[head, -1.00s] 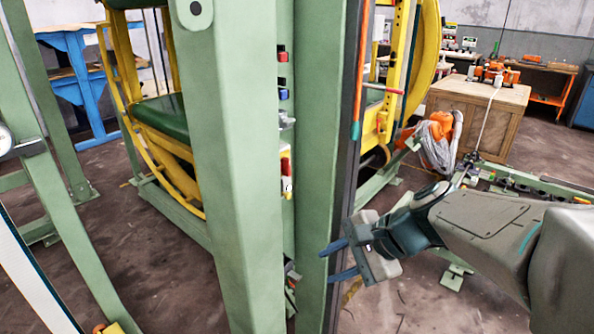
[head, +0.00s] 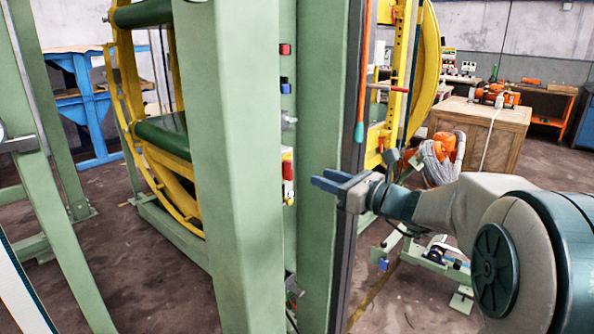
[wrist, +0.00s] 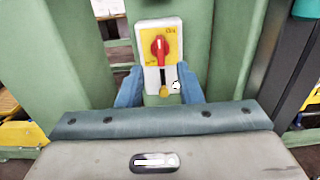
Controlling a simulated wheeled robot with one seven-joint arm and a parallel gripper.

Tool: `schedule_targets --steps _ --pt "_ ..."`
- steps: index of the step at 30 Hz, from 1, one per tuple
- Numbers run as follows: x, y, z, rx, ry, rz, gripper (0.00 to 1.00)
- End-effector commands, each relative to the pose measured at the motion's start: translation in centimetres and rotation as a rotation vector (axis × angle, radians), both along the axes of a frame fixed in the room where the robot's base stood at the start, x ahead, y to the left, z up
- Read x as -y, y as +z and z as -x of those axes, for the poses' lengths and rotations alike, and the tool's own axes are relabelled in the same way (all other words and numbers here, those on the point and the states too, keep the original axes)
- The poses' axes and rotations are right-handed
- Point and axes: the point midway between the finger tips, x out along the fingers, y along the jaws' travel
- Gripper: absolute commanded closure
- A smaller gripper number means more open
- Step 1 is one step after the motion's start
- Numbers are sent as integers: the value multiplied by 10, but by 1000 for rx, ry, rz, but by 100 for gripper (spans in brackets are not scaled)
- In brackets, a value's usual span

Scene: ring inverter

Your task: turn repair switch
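The repair switch (wrist: 160,48) is a red rotary knob on a yellow plate, set on a white box on the green frame. It is upright, ahead of my gripper in the wrist view. In the head view the switch (head: 288,171) shows edge-on between the green posts. My gripper (wrist: 158,86) is open and empty, its blue fingers to either side of the lower part of the switch box, with the knob above them in the picture. In the head view my gripper (head: 322,184) points left, at about the switch's height, in front of the right green post. I cannot tell whether the fingers touch the box.
A thick green post (head: 232,150) stands left of the switch and another green post (head: 320,90) right of it. Other small switches (head: 286,85) sit above on the frame. A dark vertical rail (wrist: 287,60) runs to the right in the wrist view.

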Motion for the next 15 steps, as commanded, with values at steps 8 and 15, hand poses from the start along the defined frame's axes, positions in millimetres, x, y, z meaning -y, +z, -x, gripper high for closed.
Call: schedule_targets --steps 8,15 --pt "-47 -1 -35 0 4 2 67" --pt "-68 -1 -52 0 2 3 67"
